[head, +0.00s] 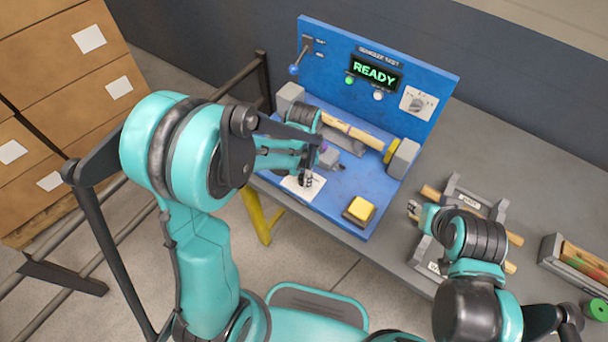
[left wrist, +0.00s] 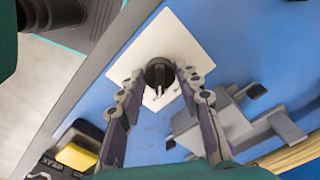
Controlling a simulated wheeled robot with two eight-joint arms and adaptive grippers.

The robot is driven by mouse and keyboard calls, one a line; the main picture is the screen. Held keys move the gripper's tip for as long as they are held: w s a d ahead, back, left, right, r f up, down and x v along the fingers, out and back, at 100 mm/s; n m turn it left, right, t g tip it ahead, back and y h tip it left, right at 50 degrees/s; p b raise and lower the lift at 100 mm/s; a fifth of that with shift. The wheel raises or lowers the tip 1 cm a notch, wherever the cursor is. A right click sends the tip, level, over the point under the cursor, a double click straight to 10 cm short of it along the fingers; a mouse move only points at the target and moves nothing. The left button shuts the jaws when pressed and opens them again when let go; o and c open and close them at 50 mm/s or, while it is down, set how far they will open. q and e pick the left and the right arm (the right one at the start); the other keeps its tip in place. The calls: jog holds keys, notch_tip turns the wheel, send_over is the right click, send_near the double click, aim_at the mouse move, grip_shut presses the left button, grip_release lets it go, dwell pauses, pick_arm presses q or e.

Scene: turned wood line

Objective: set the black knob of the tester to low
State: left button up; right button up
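The tester (head: 325,45) is a blue bench unit with an upright panel. Its black knob (left wrist: 160,73) sits on a white plate (left wrist: 177,38) on the blue base. The knob's pale mark points toward the bottom of the left wrist view; scale lettering is not readable. My left gripper (left wrist: 160,72) is open, with one finger on each side of the knob and a small gap at each side. In the head view the plate (head: 291,187) is partly hidden by this gripper (head: 307,178). My right gripper (head: 413,208) hangs over the bench; its opening is unclear.
A turned wood piece (head: 352,132) lies between grey blocks on the tester. A yellow button (head: 359,210) is at the front. The panel carries a lit READY display (head: 376,73), a lever (head: 296,69) and a dial (head: 417,103). Racks with wood pieces stand right.

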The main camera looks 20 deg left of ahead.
pick_arm(q)
jog(key=c, duration=0.5)
jog(key=shift+n, duration=0.3)
jog(key=n, duration=0.3)
jog(key=shift+n+b, duration=0.3)
jog(key=shift+n, duration=2.2)
jog(key=o, duration=1.2)
jog(key=shift+c, duration=0.2)
